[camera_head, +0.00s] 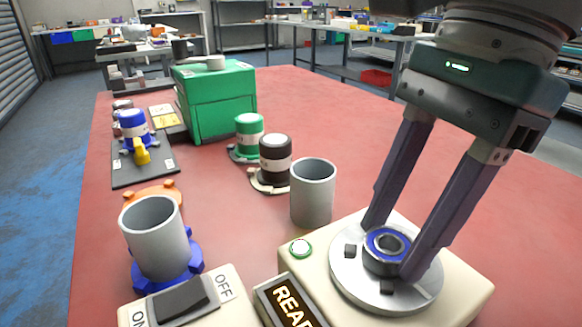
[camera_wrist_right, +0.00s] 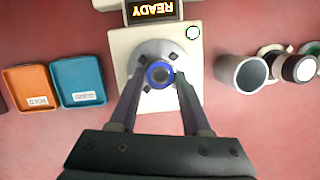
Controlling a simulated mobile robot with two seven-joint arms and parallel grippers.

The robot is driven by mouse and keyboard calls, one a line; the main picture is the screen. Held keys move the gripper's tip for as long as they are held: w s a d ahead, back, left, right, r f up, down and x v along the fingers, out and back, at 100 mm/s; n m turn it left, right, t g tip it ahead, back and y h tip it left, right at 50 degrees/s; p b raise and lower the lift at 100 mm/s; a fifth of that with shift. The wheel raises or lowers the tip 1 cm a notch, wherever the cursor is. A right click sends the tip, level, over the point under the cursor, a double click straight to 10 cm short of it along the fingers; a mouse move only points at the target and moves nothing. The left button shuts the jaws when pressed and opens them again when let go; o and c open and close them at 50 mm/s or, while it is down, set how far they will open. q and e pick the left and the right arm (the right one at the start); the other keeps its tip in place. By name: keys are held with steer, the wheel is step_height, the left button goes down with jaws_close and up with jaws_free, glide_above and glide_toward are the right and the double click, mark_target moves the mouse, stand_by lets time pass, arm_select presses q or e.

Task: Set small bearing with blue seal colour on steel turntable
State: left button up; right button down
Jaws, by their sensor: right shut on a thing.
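The small bearing with a blue seal (camera_head: 387,245) is at the middle of the steel turntable (camera_head: 343,275), which sits on a cream scanner base. My right gripper (camera_head: 386,253) comes down from above with its two fingers on either side of the bearing, shut on it. The right wrist view also shows the blue-ringed bearing (camera_wrist_right: 159,74) between the fingertips, over the turntable (camera_wrist_right: 158,52). I cannot tell whether the bearing rests fully on the plate. My left gripper is not in view.
A lit READY display (camera_head: 290,305), a green button (camera_head: 301,247) and an ON/OFF switch box (camera_head: 185,297) stand close by. Grey cups (camera_head: 313,193) stand to the left. A green box (camera_head: 213,100) stands farther back. Orange (camera_wrist_right: 30,87) and teal (camera_wrist_right: 80,82) trays lie beside the base.

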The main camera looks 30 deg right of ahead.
steer(key=shift+c, duration=1.8)
jaws_free()
steer(key=shift+r+p, duration=0.45)
steer(key=shift+p, duration=0.1)
steer(key=p+v, duration=0.7)
steer(key=v, duration=0.4)
steer(key=shift+r, duration=0.15)
steer(key=shift+d, duration=0.1)
